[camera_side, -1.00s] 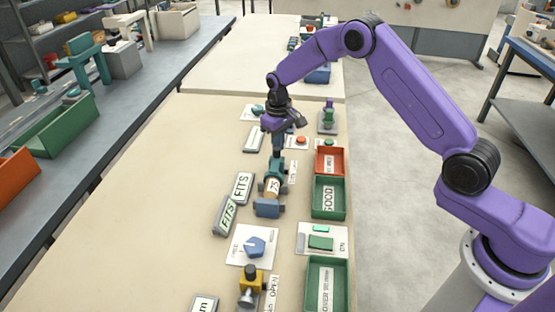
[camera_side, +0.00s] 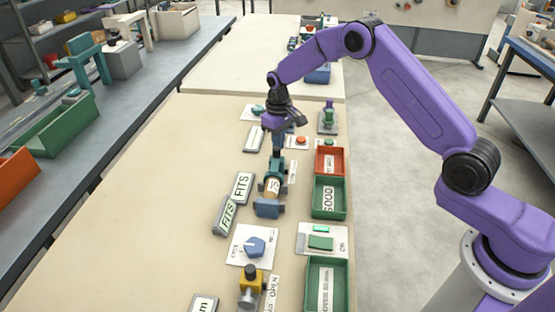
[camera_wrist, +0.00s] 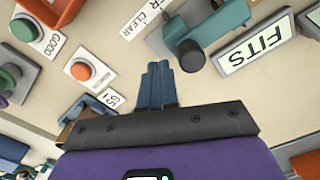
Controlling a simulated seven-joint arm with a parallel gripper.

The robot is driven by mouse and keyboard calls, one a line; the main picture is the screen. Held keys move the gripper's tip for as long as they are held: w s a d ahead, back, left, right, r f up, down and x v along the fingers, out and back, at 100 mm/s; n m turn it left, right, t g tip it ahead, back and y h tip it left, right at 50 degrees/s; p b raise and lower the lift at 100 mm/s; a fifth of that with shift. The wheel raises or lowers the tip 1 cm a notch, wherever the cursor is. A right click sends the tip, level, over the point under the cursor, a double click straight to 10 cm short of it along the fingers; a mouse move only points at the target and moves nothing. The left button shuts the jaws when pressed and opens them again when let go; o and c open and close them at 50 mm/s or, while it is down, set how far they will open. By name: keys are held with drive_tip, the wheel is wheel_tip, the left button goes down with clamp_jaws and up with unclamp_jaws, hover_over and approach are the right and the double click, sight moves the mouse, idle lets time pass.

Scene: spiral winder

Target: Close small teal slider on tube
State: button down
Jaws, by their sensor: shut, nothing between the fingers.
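A small teal slider (camera_side: 275,167) sits at the far end of a short tan tube (camera_side: 272,186), which has a blue block (camera_side: 268,208) at its near end. In the wrist view a teal body (camera_wrist: 222,18) with a dark grey knob (camera_wrist: 191,55) shows at the upper right, apparently the slider. My gripper (camera_side: 278,150) points down just behind the teal part in the side view. Its blue fingers (camera_wrist: 158,75) are together and empty, just left of the grey knob in the wrist view. I cannot tell whether they touch it.
A red bin (camera_side: 330,160) and a green bin (camera_side: 329,198) stand to the right. A red button (camera_wrist: 81,71) and a green button (camera_wrist: 25,30) are close by. The table's left side is clear.

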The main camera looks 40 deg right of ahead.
drive_tip(key=shift+w+d+r, duration=0.1)
drive_tip(key=shift+w+d, duration=0.15)
wheel_tip(320, 180, up, 7)
idle(0.9)
drive_tip(key=shift+s+a, duration=0.1)
drive_tip(key=s+a+r+n, duration=0.2)
drive_tip(key=s+a+r, duration=0.2)
drive_tip(key=s, duration=0.6)
drive_tip(key=s+a+r+n, duration=0.3)
drive_tip(key=s+r, duration=0.1)
drive_tip(key=s, duration=0.6)
drive_tip(key=s+d+n, duration=0.2)
drive_tip(key=s+d, duration=0.2)
drive_tip(key=s, duration=0.8)
drive_tip(key=s+d+n, duration=0.2)
drive_tip(key=s+d, duration=0.2)
drive_tip(key=s, duration=0.8)
drive_tip(key=shift+d+r+n, duration=0.15)
drive_tip(key=shift+d+n, duration=0.15)
